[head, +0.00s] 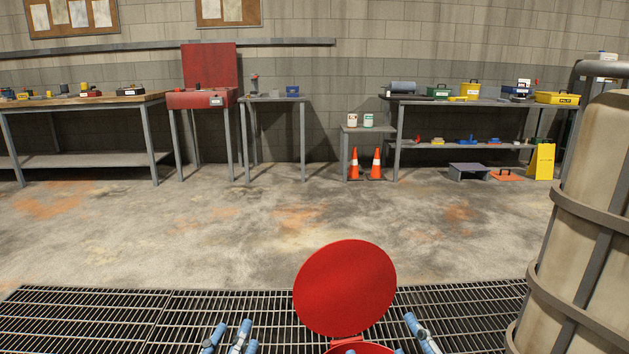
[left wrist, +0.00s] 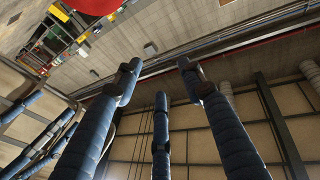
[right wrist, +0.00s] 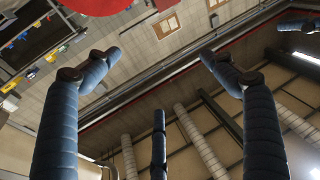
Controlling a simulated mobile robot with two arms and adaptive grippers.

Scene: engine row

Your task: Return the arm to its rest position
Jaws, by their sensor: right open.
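My left gripper (head: 230,330) shows at the bottom edge of the head view, left of a red round lid. In the left wrist view its blue fingers (left wrist: 158,68) point up, spread apart with nothing between them. My right gripper (head: 408,332) shows at the bottom edge, right of the lid. In the right wrist view its fingers (right wrist: 160,55) are spread wide and empty. The arms themselves are mostly out of the head view.
The red round lid (head: 345,288) stands raised over a red rim (head: 360,348) between my grippers. A large beige tank (head: 597,200) stands close at right. Floor grating (head: 90,315) lies in front. Workbenches (head: 80,103) line the back wall, with clear concrete floor before them.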

